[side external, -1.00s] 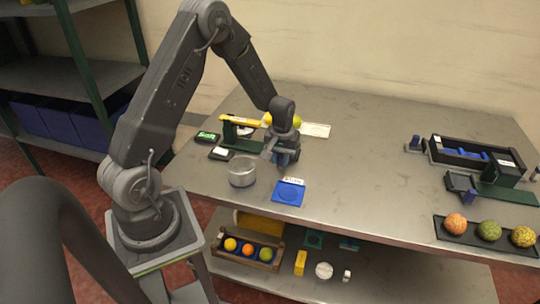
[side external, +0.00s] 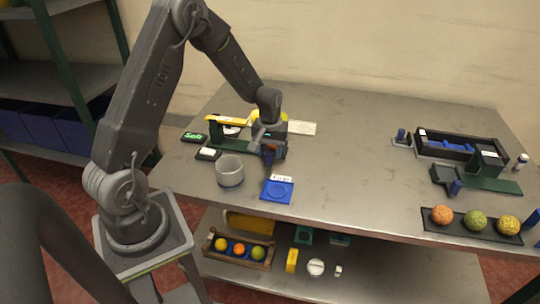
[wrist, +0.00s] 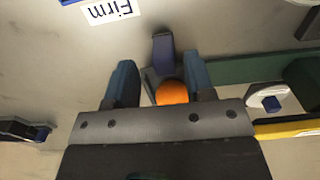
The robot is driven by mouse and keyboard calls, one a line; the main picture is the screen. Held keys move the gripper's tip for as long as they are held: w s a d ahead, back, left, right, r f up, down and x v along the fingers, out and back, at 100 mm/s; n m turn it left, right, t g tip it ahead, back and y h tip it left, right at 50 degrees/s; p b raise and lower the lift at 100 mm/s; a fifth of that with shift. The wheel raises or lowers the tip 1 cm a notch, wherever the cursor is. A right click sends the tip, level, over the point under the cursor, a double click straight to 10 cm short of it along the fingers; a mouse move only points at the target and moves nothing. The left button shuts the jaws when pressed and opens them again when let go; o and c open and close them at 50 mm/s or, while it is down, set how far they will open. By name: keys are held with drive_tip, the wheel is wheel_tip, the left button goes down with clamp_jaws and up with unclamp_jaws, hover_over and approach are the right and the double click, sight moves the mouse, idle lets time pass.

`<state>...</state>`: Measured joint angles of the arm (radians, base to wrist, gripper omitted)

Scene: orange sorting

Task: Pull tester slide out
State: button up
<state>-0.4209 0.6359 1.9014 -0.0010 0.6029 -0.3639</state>
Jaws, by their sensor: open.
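The near tester has a green base and a yellow arm (side external: 229,120) at the back left of the table; its green bar (wrist: 245,69) also shows in the wrist view. Its grey slide has an upright blue tab (wrist: 163,50), with an orange fruit (wrist: 172,92) behind the tab. My gripper (wrist: 158,60) is open, one finger on each side of the fruit and slide. The tab stands between and slightly beyond the fingertips, with gaps visible on both sides. In the side view, my gripper (side external: 269,155) hides most of the slide.
Small displays (side external: 194,136) lie left of the tester. A second tester (side external: 490,178) and a fruit tray (side external: 463,232) are at right. The table's middle is clear.

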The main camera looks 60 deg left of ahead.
wheel_tip(320, 180, up, 12)
drive_tip(key=shift+f, duration=0.25)
drive_tip(key=s+d+r+m+t, duration=0.3)
drive_tip(key=s+d+r+m, duration=0.1)
drive_tip(key=s+d+r, duration=0.55)
drive_tip(key=s+d+r+m+t, duration=0.2)
drive_tip(key=s+d+r+m, duration=0.2)
drive_tip(key=s+d, duration=0.4)
drive_tip(key=shift+s+m+t, duration=0.3)
drive_tip(key=shift+s+m, duration=0.2)
drive_tip(key=shift+s, duration=0.7)
